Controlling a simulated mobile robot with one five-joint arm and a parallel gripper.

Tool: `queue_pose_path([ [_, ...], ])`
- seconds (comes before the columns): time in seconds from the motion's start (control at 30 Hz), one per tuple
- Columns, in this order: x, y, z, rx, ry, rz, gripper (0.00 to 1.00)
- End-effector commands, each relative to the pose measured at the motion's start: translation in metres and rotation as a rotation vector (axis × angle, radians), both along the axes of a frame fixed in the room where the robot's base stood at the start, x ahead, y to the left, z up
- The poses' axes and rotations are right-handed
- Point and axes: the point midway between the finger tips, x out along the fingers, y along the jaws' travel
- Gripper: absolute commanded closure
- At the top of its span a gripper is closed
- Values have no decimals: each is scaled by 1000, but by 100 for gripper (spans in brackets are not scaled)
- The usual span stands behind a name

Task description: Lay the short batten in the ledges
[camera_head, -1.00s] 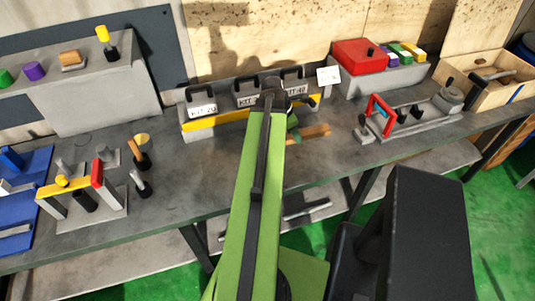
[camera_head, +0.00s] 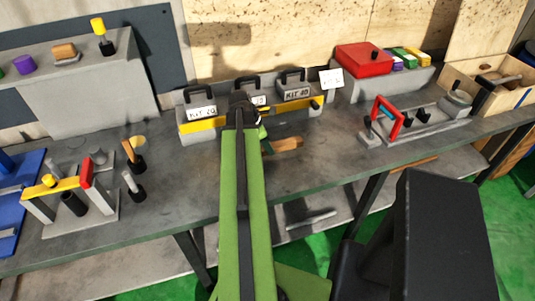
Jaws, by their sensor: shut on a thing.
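A short wooden batten (camera_head: 287,143) juts to the right from behind the end of my green arm, in front of the row of kit boxes. My gripper (camera_head: 265,146) is mostly hidden by my arm and is shut on the batten's left part. The batten appears just above the bench, but its height is hard to judge. I cannot tell for sure which parts are the ledges.
The grey bench (camera_head: 185,195) holds kit boxes behind a yellow bar (camera_head: 205,124). At left stand a yellow-topped frame (camera_head: 55,187) and upright tools (camera_head: 134,186). At right are a red-handled fixture (camera_head: 385,117), a red box (camera_head: 362,58) and a wooden crate (camera_head: 495,92). The bench's front middle is clear.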

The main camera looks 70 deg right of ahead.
Motion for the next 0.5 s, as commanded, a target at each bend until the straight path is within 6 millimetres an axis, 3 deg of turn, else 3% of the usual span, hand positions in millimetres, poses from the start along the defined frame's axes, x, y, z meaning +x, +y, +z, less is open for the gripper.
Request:
queue_pose_path([
  [0.1,0,0,-28,0,0,0,100],
  [0.2,0,0,-40,0,0,1,100],
  [0.5,0,0,-37,0,0,1,100],
])
